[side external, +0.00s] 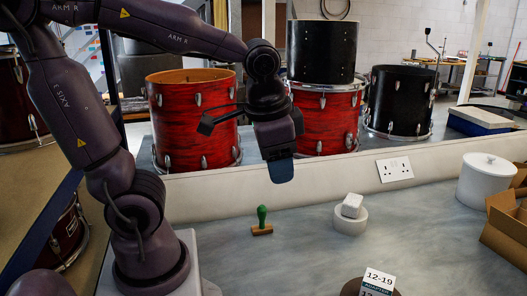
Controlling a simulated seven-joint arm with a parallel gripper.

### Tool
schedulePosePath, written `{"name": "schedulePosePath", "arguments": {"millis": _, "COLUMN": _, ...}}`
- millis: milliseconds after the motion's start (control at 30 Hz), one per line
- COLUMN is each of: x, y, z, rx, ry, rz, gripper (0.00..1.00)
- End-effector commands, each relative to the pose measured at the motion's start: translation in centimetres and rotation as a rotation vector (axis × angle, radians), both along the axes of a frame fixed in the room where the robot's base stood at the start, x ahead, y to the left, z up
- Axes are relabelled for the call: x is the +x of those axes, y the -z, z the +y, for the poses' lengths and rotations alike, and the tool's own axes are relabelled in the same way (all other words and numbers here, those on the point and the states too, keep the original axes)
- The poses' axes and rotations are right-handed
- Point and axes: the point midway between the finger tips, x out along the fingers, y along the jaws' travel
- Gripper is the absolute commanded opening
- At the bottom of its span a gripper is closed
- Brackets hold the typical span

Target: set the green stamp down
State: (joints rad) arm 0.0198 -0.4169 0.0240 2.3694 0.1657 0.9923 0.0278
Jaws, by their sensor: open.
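The green stamp (262,217) stands upright on the grey bench top (310,262), its green handle up and its brown base on the surface. My gripper (281,171) is above the bench, up and slightly to the right of the stamp in the picture. It is open and apart from the stamp, with nothing seen in it. The gap between its fingers does not show clearly from this side.
A white round dish (350,222) holding a white block stands right of the stamp. A white lidded pot (485,181) and an open cardboard box (506,232) are at the right. A card reading 12-19 (379,279) is at the front. A low wall with a socket (394,169) runs behind.

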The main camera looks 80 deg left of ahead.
Motion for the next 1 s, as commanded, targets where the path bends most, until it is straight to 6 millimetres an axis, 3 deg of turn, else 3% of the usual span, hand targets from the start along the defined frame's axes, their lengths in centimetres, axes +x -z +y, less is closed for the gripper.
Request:
{"name": "schedulePosePath", "arguments": {"millis": 100, "x": -1.6, "y": -1.6, "z": -1.3, "rx": -0.081, "ry": -0.034, "rz": -0.155, "gripper": 0.53}}
{"name": "schedulePosePath", "arguments": {"millis": 300, "x": -2.9, "y": -2.7, "z": -2.3, "rx": -0.153, "ry": -0.062, "rz": -0.284, "gripper": 0.53}}
{"name": "schedulePosePath", "arguments": {"millis": 1000, "x": -3.0, "y": -2.8, "z": -2.5, "rx": -0.163, "ry": -0.065, "rz": -0.297, "gripper": 0.53}}
